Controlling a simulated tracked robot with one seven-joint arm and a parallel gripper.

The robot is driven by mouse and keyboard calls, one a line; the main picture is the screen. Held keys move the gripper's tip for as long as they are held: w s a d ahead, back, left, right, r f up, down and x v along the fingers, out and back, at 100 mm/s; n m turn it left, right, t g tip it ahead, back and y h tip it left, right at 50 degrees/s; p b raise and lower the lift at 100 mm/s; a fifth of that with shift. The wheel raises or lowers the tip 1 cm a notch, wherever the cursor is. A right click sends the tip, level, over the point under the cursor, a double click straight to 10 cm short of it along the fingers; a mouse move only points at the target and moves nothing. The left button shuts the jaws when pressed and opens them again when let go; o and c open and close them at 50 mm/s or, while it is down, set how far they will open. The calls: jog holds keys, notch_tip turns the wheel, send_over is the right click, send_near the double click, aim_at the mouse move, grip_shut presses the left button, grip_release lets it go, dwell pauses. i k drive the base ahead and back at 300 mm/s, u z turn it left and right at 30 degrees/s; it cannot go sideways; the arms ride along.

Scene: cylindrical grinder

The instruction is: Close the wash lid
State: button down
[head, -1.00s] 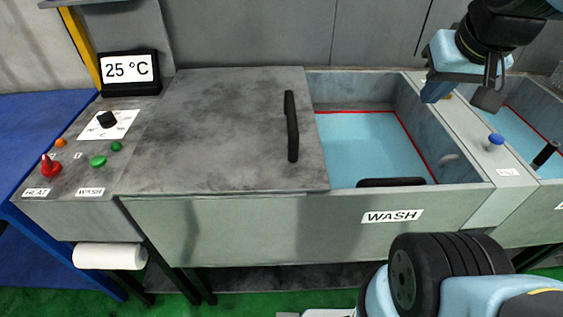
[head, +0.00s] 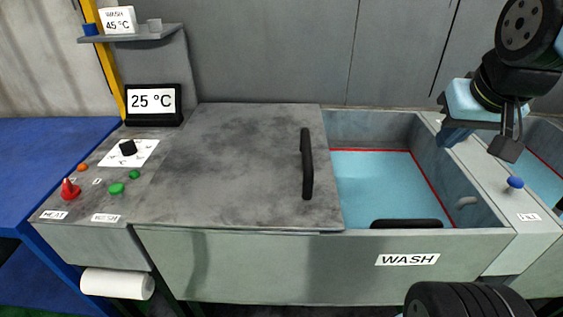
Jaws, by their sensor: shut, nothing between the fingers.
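The wash lid (head: 235,165) is a flat grey mottled slab over the left part of the wash tub (head: 290,260). Its upright black handle (head: 307,163) stands near its right edge. To the right of the lid the tub is open, showing pale blue liquid (head: 375,185) with a red line around it. My gripper (head: 456,136) is shut and empty at the upper right, above the tub's right end. It is well to the right of the handle and apart from it.
A control panel with a red knob (head: 69,189), green buttons and a 25 °C display (head: 153,102) is at the left. A black bar (head: 406,224) sits at the tub's front rim. A blue knob (head: 515,182) stands on the divider at the right, with another basin beyond.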

aim_at(247, 167)
jog(key=z, duration=1.4)
jog(key=k, duration=1.5)
jog(key=u, duration=1.3)
jog(key=i, duration=0.85)
jog(key=u, duration=0.1)
